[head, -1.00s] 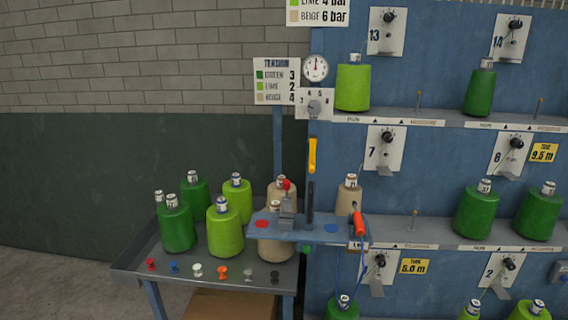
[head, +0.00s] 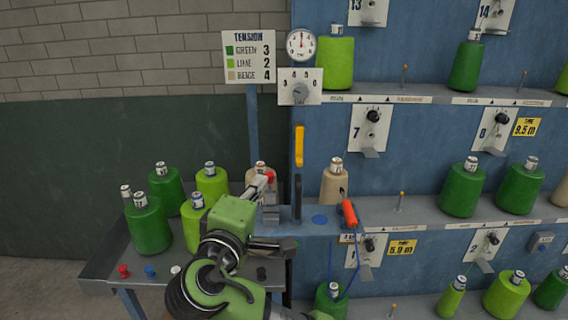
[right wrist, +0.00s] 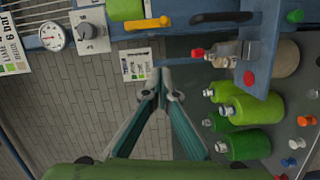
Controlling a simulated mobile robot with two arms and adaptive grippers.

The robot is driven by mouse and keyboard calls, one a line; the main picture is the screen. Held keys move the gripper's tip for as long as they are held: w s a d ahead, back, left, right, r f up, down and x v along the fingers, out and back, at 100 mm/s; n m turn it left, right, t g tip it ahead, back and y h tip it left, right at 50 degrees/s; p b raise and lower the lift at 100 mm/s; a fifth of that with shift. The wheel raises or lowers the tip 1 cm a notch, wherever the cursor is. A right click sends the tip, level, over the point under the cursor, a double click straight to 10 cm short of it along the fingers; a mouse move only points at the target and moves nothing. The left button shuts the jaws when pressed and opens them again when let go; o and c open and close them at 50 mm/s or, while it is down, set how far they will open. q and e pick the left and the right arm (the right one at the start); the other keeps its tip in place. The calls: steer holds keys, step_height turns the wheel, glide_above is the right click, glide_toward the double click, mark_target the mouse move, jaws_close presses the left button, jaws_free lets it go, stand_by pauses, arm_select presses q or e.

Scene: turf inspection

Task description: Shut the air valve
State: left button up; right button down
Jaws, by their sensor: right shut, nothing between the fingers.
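A yellow lever handle (head: 299,146), which looks like the air valve's, stands upright on a blue post, above a dark upright bar (head: 297,197). It also shows in the right wrist view (right wrist: 147,23), lying sideways there. A round gauge (head: 300,44) and a dial knob (head: 300,92) are above it. My right gripper (head: 262,182) is shut and empty, below and left of the lever and apart from it. Its fingertips (right wrist: 164,72) meet in the right wrist view. In the head view it partly covers a small device with a red knob (head: 270,177). My left gripper is not in view.
A blue shelf (head: 320,228) carries the red-knobbed device and a red-orange handled tool (head: 349,213). Green, lime and beige cones crowd the table (head: 98,270) and the rack (head: 430,210).

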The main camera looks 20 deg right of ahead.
mark_target(300, 148)
steer(key=w+d+f+p, duration=0.1)
steer(key=w+d+p, duration=0.5)
steer(key=w+d, duration=0.1)
steer(key=shift+w+d+f+p, duration=0.15)
steer(key=shift+w+d+p, duration=0.2)
steer(key=shift+d, duration=0.5)
steer(key=shift+w, duration=0.1)
